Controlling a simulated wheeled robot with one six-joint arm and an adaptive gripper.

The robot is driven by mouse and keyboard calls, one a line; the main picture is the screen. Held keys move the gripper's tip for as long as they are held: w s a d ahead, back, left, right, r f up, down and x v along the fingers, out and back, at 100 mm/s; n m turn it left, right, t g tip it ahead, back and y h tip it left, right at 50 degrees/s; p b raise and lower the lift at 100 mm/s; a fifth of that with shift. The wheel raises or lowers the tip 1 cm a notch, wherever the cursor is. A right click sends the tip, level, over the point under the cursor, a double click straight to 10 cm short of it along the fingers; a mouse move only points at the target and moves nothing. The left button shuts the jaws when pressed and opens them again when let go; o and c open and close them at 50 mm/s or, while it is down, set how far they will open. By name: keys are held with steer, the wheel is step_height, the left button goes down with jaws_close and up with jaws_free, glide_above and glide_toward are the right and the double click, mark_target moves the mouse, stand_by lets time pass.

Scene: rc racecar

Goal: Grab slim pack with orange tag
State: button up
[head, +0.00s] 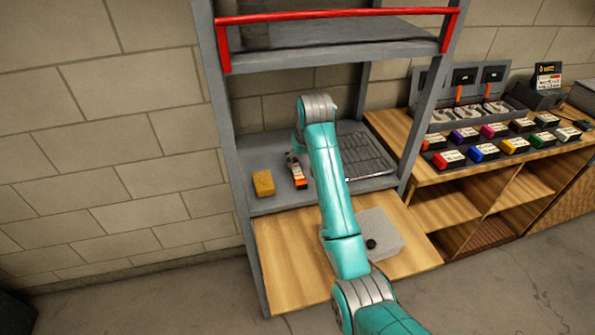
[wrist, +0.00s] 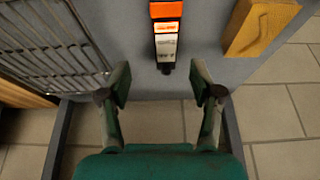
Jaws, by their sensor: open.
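The slim pack with the orange tag (head: 299,177) lies on the grey shelf (head: 285,203), partly hidden by my wrist in the head view. In the wrist view the slim pack (wrist: 166,35) shows an orange end, a pale label and a dark end. My gripper (wrist: 160,82) is open and empty, with a finger to each side of the pack's line. The dark end of the pack is just beyond the fingertips in the picture. I see no contact between the fingers and the pack.
A yellow-brown block (head: 263,183) lies left of the pack; it also shows in the wrist view (wrist: 260,27). A wire rack (head: 364,155) lies on the other side. Grey shelf posts (head: 222,120) and a red rail (head: 340,13) frame the space. A wooden counter (head: 425,180) with several coloured boxes is at right.

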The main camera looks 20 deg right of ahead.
mark_target(297, 171)
steer(key=shift+a+x, duration=0.25)
steer(key=shift+x, duration=1.5)
steer(key=shift+a+x, duration=0.2)
steer(key=shift+x, duration=1.55)
jaws_close()
